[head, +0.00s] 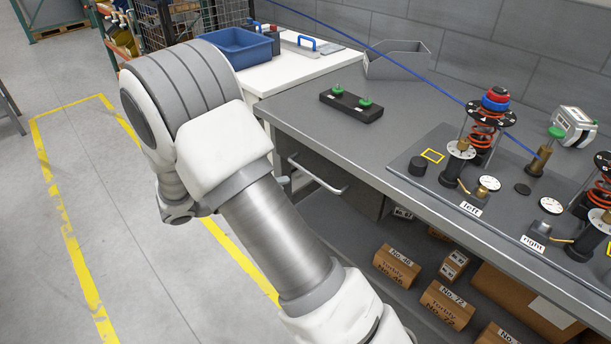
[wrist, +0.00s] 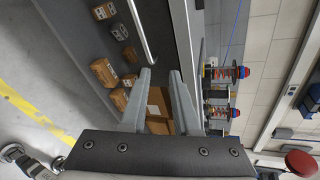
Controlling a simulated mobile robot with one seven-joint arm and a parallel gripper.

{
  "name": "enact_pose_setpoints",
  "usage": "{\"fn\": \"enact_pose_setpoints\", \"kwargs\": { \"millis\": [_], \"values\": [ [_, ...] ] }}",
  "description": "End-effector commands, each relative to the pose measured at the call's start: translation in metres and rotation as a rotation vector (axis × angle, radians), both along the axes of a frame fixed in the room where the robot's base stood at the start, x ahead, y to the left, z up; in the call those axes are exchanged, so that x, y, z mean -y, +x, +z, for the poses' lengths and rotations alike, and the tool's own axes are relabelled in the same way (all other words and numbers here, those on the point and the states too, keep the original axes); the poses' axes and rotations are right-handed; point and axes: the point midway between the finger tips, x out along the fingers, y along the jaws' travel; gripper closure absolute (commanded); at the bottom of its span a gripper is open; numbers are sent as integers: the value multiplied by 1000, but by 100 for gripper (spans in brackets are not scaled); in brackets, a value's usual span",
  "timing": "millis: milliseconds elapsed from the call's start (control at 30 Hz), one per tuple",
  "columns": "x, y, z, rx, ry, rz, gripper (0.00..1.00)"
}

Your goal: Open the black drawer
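The black drawer (head: 362,200) is under the grey workbench top, at its near left end. Its front looks closed, though the arm hides part of it. A pale metal bar handle (head: 320,179) stands out from the front. In the wrist view the handle (wrist: 141,32) runs down from the top edge, ahead of the fingertips. My gripper (wrist: 161,75) is open, with nothing seen between its two grey fingers. The left fingertip is close to the lower end of the handle; I cannot tell if they touch. In the head view my arm hides most of the gripper.
Cardboard boxes (head: 447,303) sit on the shelf below the bench. The bench top (head: 330,136) carries spring fixtures (head: 484,135), a black block (head: 350,106) with green knobs and a grey bin (head: 398,62). A white table with a blue bin (head: 237,46) stands behind. Floor at left is clear.

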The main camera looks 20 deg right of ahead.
Motion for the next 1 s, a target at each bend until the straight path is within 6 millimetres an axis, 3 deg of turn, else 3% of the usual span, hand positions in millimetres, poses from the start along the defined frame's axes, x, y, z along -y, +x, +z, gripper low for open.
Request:
{"fn": "enact_pose_setpoints", "kwargs": {
  "millis": [33, 133, 300, 433, 1000],
  "values": [
    [-6, 7, -20, -64, -50, 52, 70],
    [-14, 18, -39, -161, -130, 134, 70],
    [-20, 27, -53, -242, -199, 200, 70],
    [-12, 31, -57, -252, -207, 206, 70],
    [97, 69, -82, -248, -204, 201, 70]
  ]
}}
